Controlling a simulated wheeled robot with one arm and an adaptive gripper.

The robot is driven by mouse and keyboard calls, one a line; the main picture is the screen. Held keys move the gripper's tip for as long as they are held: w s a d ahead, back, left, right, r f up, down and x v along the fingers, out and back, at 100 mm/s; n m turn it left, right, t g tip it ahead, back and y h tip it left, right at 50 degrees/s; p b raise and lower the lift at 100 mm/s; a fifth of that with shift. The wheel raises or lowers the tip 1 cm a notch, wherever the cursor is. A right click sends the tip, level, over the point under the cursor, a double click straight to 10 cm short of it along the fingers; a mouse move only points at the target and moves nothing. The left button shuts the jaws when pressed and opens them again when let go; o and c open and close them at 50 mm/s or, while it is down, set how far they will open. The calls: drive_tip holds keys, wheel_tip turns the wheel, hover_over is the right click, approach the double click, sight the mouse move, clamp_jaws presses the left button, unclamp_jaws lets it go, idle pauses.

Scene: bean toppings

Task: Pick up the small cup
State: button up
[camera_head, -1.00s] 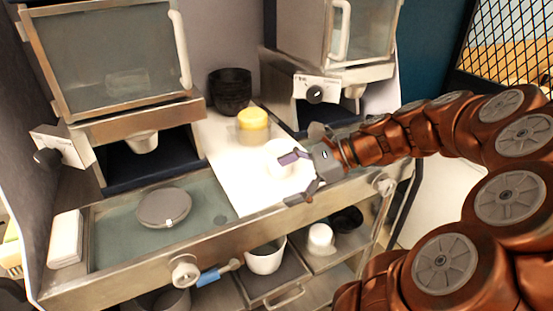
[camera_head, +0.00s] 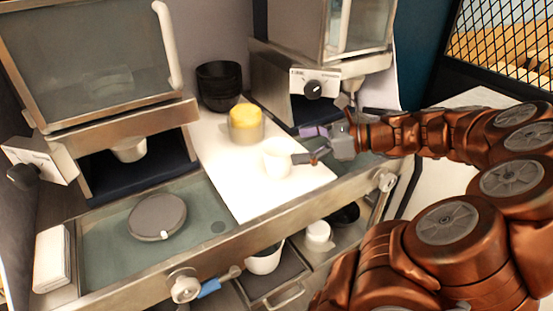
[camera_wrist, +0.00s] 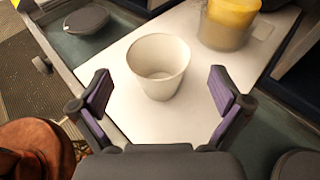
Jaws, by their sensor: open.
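The small white cup (camera_head: 277,158) stands upright on a white board (camera_head: 240,190) in the middle of the counter. In the wrist view the cup (camera_wrist: 159,66) looks empty and sits ahead of my gripper (camera_wrist: 158,92), centred between the two fingers but a little beyond their tips. My gripper (camera_head: 308,145) is open and empty, just right of the cup in the head view. I see no contact between the purple-padded fingers and the cup.
A container with yellow contents (camera_head: 246,122) stands just behind the cup. Black stacked bowls (camera_head: 219,86) are at the back. A grey round lid (camera_head: 157,216) lies left on the sunken counter. Dispensers flank the board; its front part is clear.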

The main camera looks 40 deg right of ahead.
sight(265, 150)
drive_tip(key=shift+p+x, duration=0.85)
drive_tip(key=shift+x, duration=1.85)
drive_tip(key=shift+s+a, duration=0.1)
drive_tip(key=c, duration=0.6)
